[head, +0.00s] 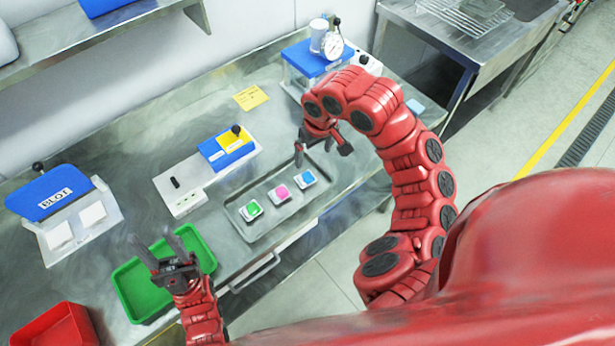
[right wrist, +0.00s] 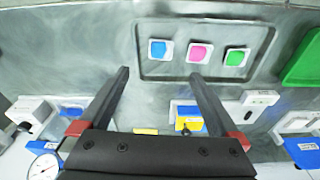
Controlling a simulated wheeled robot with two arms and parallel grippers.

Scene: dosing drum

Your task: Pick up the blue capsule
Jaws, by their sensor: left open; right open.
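The blue capsule (head: 307,177) sits in a small white holder at the right end of a row on a shallow grey tray (head: 236,222). In the right wrist view the blue capsule (right wrist: 158,49) is at the left of the row, beyond the fingertips. My right gripper (head: 322,155) is open and empty above the tray's far right part, apart from the capsule. Its two dark fingers also show in the right wrist view (right wrist: 159,74). My left gripper (head: 157,243) is open and empty over the green bin (head: 130,290).
A pink capsule (head: 281,192) and a green capsule (head: 253,208) sit in the same row. A blue-and-yellow device (head: 227,148) stands behind the tray. A blue-topped device with a gauge (head: 312,60) stands at the back right. A red bin (head: 55,328) is at the front left.

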